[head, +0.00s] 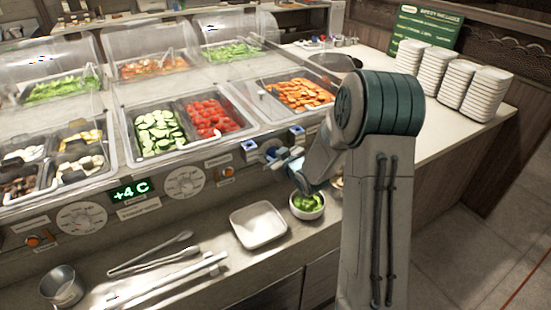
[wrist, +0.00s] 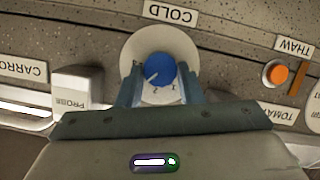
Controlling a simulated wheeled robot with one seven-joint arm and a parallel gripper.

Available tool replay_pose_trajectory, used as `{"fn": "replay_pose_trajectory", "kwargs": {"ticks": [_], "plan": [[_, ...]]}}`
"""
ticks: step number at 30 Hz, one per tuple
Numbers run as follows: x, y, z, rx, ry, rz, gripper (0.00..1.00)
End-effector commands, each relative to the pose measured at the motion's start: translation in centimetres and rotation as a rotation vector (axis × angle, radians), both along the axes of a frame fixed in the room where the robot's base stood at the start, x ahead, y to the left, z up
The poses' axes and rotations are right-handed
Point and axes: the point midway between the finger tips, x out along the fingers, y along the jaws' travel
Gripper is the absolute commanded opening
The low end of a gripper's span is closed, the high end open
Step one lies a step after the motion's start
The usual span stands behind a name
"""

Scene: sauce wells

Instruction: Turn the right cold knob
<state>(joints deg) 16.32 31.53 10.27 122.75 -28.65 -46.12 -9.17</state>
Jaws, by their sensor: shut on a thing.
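A round blue knob (wrist: 161,70) with a white pointer mark sits on a white numbered dial plate (wrist: 160,44) in the wrist view. A label reading COLD (wrist: 171,12) appears upside down above it. The mark points to the lower left of that picture. My gripper (wrist: 160,88) has one finger on each side of the knob and is shut on it. In the head view my gripper (head: 272,153) is at the counter's front panel, below the carrot tray (head: 301,94).
An orange THAW button (wrist: 276,73) and a white PROBE box (wrist: 78,91) flank the knob. Below my gripper in the head view are a green-filled bowl (head: 307,204) and a square white dish (head: 258,224).

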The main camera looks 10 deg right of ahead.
Motion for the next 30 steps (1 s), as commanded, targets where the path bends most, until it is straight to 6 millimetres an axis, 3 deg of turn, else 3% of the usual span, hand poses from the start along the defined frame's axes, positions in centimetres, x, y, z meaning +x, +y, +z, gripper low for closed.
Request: {"fn": "replay_pose_trajectory", "kwargs": {"ticks": [21,22,24,30], "plan": [[-0.02,-0.01,-0.09,0.081,0.028,0.001,0.11],[-0.02,-0.01,-0.09,0.081,0.028,0.001,0.39],[0.0,-0.01,-0.08,0.08,0.027,0.002,0.55],[0.01,-0.04,-0.04,0.08,0.027,0.001,0.55]]}}
